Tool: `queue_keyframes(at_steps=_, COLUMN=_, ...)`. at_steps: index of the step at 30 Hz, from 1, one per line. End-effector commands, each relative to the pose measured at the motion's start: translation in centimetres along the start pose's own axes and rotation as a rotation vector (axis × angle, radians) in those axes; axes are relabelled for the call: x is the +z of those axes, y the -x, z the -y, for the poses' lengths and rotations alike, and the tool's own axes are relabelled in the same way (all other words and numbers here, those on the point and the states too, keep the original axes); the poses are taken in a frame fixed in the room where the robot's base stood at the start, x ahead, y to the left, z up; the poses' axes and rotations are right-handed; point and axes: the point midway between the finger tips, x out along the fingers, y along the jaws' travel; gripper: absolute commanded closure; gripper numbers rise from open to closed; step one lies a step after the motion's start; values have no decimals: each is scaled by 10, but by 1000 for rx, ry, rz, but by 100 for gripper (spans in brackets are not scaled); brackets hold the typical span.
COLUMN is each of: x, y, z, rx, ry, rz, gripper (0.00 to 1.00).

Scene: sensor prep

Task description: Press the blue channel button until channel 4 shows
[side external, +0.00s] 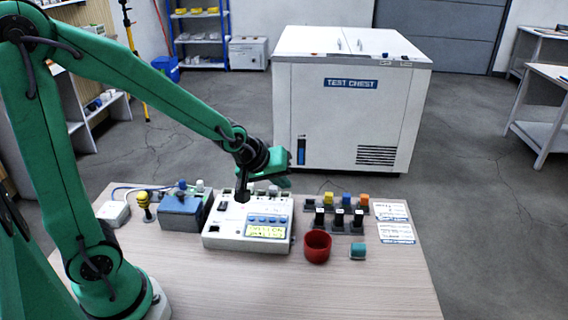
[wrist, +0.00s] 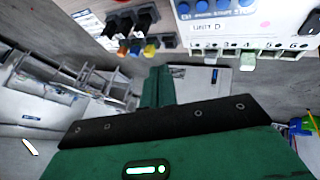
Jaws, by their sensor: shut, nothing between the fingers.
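The white control unit (side external: 222,238) sits on the table, with a row of blue buttons (side external: 264,219) above a yellow display (side external: 266,232). The display text is too small to read, so I cannot tell the channel. Which button is the channel button is also unclear. In the wrist view, the unit's face (wrist: 210,27), marked "UNIT D", shows at the upper right with blue buttons (wrist: 222,4) at the top edge. My gripper (side external: 281,180) is shut and empty, above the unit's back edge and apart from the buttons. Its green body and dark edge fill the lower wrist view.
A blue box with knobs (side external: 183,218) stands left of the unit. Right of it are a red cup (side external: 317,247), a teal cylinder (side external: 358,251), and several dark blocks, some with coloured tops (side external: 346,200). Plugs (wrist: 248,61) line the unit's edge. The table front is clear.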

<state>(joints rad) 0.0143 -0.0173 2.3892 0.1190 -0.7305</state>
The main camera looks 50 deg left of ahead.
Motion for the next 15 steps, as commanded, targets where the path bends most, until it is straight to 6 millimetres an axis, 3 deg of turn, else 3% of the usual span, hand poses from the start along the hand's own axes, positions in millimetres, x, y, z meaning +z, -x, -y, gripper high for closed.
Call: queue_keyframes(at_steps=15, x=22, y=-38, z=20, rx=-4, ry=0, rz=5, gripper=100)
